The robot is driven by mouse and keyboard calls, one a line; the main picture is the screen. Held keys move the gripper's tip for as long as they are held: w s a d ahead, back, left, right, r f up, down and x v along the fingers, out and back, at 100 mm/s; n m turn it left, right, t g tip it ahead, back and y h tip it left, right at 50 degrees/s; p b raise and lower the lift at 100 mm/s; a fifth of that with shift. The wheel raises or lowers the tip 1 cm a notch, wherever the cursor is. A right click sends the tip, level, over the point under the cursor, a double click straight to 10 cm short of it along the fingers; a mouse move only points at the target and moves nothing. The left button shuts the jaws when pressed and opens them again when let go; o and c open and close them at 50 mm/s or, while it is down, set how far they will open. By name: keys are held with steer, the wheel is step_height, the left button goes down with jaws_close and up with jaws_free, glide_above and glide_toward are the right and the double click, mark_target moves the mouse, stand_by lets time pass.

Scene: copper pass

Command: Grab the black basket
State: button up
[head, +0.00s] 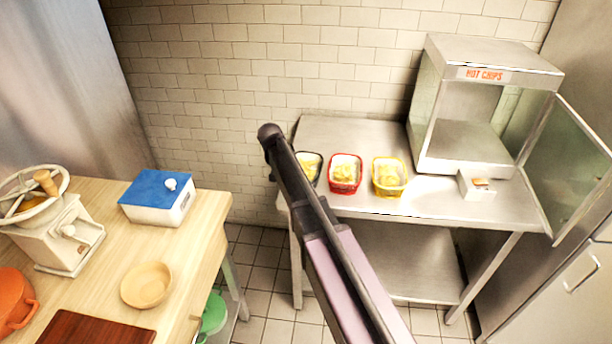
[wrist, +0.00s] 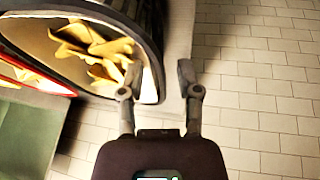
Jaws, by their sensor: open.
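The black basket (head: 318,158) stands on the steel table at the left of the row, with yellow chips and a pale liner in it. My arm partly hides it in the head view. In the wrist view the black basket (wrist: 147,28) is large at the upper left. My gripper (wrist: 160,78) is open, with its two fingers at the basket's right end. The left fingertip overlaps the basket's inside and the right one lies beyond its outer wall. Whether either finger touches the wall cannot be told. The fingers are not clearly seen in the head view.
A red basket (head: 345,187) and a yellow basket (head: 400,190) of chips stand to the right on the steel table (head: 355,131). Further right is the hot chips cabinet (head: 440,140) with its glass door open. A wooden counter (head: 200,215) is at left.

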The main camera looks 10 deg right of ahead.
jaws_close()
steer(key=shift+r, duration=0.2)
stand_by(0.3)
step_height(320, 180, up, 10)
steer(key=p, duration=1)
steer(key=shift+f, duration=0.2)
stand_by(0.4)
